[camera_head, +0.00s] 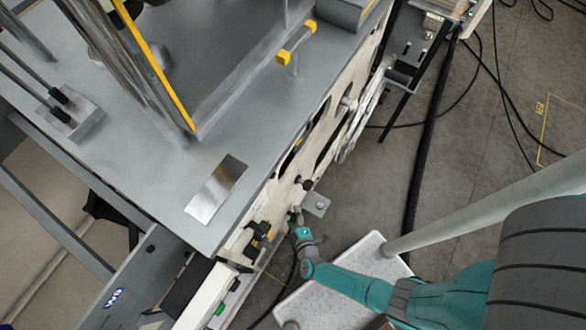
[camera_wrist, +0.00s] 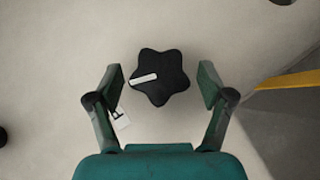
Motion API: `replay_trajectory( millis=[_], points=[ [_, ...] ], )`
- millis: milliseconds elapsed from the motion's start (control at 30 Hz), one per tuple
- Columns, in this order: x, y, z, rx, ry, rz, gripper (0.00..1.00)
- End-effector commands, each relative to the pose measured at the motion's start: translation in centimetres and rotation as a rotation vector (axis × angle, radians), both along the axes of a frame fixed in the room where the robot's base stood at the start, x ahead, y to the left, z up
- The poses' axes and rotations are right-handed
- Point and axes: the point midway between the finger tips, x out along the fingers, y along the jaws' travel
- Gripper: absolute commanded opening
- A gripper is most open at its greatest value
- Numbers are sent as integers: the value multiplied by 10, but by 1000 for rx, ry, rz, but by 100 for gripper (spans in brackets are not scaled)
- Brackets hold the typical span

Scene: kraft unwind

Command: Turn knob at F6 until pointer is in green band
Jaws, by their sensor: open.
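The knob (camera_wrist: 165,76) is a black star-shaped knob with a white pointer line, on a pale panel in the wrist view. The line points left and slightly down. My gripper (camera_wrist: 163,84) is open, with one finger on each side of the knob and a visible gap on both sides. A small white tag with a dark mark (camera_wrist: 121,119) shows below left of the knob, partly behind the left finger. In the head view my gripper (camera_head: 297,215) is at the machine's side panel, and the knob cannot be made out there. I see no gauge or green band.
The grey machine top (camera_head: 150,190) with a shiny plate (camera_head: 216,190) lies above the panel. A yellow strip (camera_wrist: 290,80) shows at right in the wrist view.

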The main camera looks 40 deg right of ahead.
Motion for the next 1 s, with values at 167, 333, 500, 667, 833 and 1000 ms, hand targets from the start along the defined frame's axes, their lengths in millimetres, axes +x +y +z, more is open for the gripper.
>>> replay_trajectory(
  millis=[167, 333, 500, 667, 833, 1000],
  points=[
    [0, 0, 0, 0, 0, 0, 80],
    [0, 0, 0, 1, 0, 0, 52],
    [0, 0, 0, 1, 0, 0, 19],
    [0, -1, 0, 17, 6, -3, 19],
    [0, -3, 0, 107, 44, -7, 20],
    [0, -3, 1, 217, 89, -8, 19]
  ],
)
